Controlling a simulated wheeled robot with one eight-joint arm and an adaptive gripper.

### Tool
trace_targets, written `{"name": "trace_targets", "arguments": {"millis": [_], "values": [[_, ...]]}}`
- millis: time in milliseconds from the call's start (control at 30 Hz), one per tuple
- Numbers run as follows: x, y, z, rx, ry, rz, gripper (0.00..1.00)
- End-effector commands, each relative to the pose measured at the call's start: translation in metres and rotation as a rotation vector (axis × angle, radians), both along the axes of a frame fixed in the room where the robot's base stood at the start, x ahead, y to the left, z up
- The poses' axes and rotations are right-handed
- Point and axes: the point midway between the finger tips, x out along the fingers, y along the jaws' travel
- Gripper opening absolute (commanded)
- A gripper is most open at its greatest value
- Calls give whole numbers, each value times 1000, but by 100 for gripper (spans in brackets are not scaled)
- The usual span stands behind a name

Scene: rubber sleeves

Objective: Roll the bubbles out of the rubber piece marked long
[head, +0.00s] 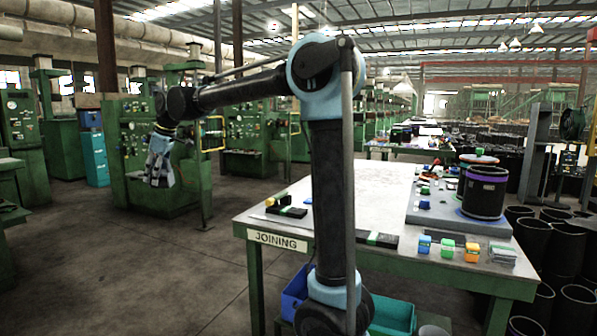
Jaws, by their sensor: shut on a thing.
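Two flat black rubber pieces lie on the white joining table (385,192). The longer black piece (376,239), with a green band, lies near the front edge. The shorter black piece (287,211), with a small green patch, lies at the left end. I cannot read a "long" mark on either. A small black thing with a yellow-orange end (272,202) is beside the shorter piece; I cannot tell if it is a roller. My gripper (160,178) hangs fingers down, left of the table and well apart from it. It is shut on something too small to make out.
Blue, green and orange blocks (447,248) stand along the front right edge. A black cylinder with a purple band (484,192) stands on a grey plate at the right. Green machines (150,160) stand behind my gripper. Floor (150,270) left of the table is clear.

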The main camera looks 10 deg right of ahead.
Motion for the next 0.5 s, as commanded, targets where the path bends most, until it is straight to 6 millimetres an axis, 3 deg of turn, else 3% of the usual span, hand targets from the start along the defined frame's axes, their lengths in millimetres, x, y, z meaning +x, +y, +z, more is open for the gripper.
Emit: {"name": "trace_targets", "arguments": {"millis": [367,500], "values": [[1,-1,0,0,1,-2,22],[13,-16,-2,1,7,-36,22]]}}
